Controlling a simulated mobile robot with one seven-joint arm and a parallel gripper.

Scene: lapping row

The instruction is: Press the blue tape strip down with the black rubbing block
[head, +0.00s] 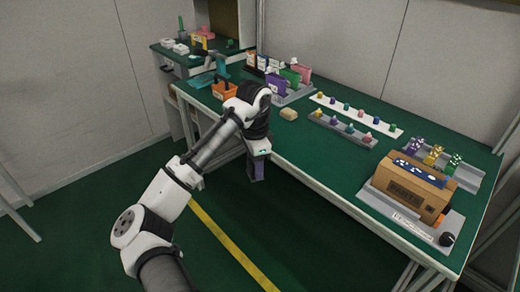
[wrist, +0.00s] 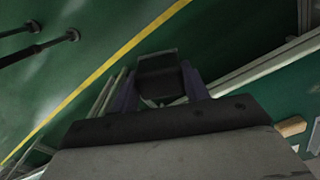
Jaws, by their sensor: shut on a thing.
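My gripper (head: 257,172) hangs over the front edge of the green bench, left of the middle in the head view. In the wrist view its purple fingers (wrist: 160,92) are shut on a black block (wrist: 158,68), which I take to be the rubbing block. The block is hard to make out in the head view. A brown box (head: 404,191) lies on a grey tray (head: 388,212) at the right of the bench. The dark blue tape strip (head: 430,173) runs along the box's top, with white patches beside it. My gripper is well left of the box and apart from it.
Two racks (head: 343,129) with several small coloured pieces stand mid-bench. A tan block (head: 289,114) lies left of them. An orange bin (head: 225,91) and upright coloured folders (head: 290,77) stand at the far left. Gold, purple and green pieces (head: 433,155) stand behind the box. Bare bench lies left of the box.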

